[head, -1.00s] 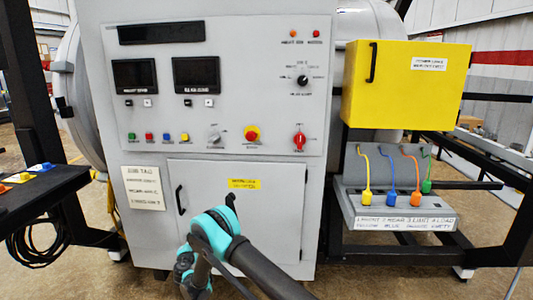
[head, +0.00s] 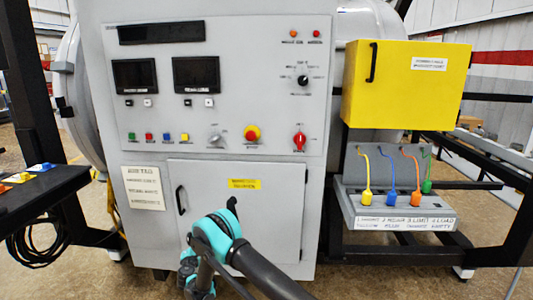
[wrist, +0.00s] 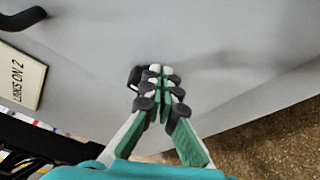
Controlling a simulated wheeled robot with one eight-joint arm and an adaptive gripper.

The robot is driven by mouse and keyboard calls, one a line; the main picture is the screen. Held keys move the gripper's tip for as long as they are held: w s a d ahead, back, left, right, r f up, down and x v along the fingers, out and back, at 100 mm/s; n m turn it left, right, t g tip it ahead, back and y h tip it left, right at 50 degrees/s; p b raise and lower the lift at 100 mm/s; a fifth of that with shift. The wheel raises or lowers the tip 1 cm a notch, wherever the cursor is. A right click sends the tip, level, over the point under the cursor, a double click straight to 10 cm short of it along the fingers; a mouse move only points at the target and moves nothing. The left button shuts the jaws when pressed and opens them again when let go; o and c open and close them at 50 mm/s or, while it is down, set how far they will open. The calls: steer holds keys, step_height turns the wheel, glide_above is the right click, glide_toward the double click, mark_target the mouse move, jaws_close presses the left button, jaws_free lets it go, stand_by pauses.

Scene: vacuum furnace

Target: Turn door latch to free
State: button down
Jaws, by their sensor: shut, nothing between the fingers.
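The lower cabinet door (head: 278,210) is grey and closed, with a black handle (head: 181,200) at its left side. In the wrist view, my gripper (wrist: 161,72) has its fingers together with nothing between them, in front of the grey panel. A small dark piece with a pale edge (wrist: 134,76) shows just left of the fingertips. It may be the door latch, but it is partly hidden, and I cannot tell its angle or whether a finger touches it. In the head view my arm covers the door's lower left, and the fingers are not clearly visible.
A paper tag (head: 143,188) is left of the door and also shows in the wrist view (wrist: 27,76). A control panel (head: 215,90) is above. A yellow box (head: 405,85) and a cable rack (head: 400,207) stand at right. Floor (wrist: 265,140) shows at the wrist view's lower right.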

steer(key=shift+f, duration=0.25)
steer(key=shift+d, duration=0.2)
stand_by(0.3)
steer(key=shift+s+d, duration=0.1)
steer(key=shift+d, duration=0.15)
steer(key=shift+s+a, duration=0.2)
steer(key=shift+s, duration=2.75)
